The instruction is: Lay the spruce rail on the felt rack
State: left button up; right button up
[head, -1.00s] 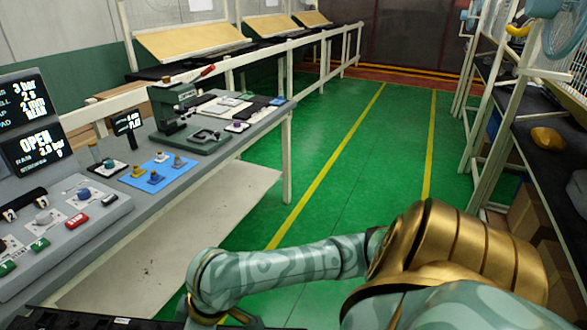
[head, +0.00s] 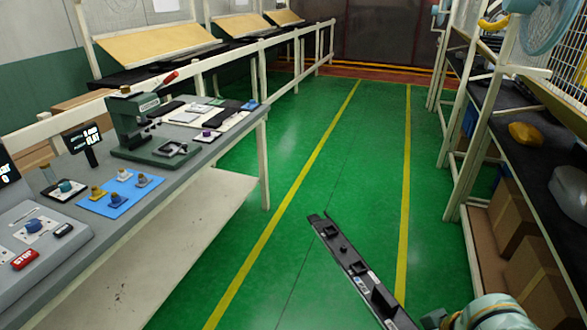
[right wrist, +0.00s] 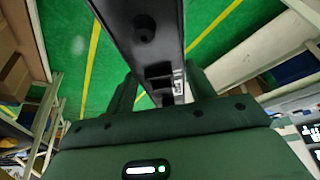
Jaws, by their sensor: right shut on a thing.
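A long dark rail (head: 352,265) with several small fittings along its top hangs in the air over the green floor in the head view, tilted from upper left to lower right. I take it for the spruce rail, though it looks nearly black. In the right wrist view the rail (right wrist: 146,38) runs up out of the picture from between the fingers of my right gripper (right wrist: 163,92), which is shut on it. In the head view the grip lies at or beyond the bottom edge. My left gripper is not in view. I cannot pick out the felt rack for sure.
A grey workbench (head: 50,172) on the left bears a green press (head: 130,122), a blue mat (head: 112,204) with several knobs and a control panel. Shelving (head: 462,150) with boxes and a fan (head: 548,22) lines the right. The green aisle (head: 300,180) between them is clear.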

aim_at(204, 110)
jog(key=i+j, duration=0.2)
jog(key=i, duration=0.3)
jog(key=i+j+z, duration=0.1)
jog(key=i, duration=0.45)
jog(key=i+j, duration=0.35)
jog(key=i, duration=0.15)
jog(key=i+j+z, duration=0.1)
jog(key=i+j, duration=0.15)
jog(key=i, duration=0.25)
jog(key=i+u, duration=0.9)
jog(key=i+l+u, duration=0.2)
jog(key=u, duration=0.2)
jog(key=i+l+u, duration=0.3)
jog(key=u, duration=0.15)
jog(key=i+u, duration=0.15)
jog(key=u, duration=0.6)
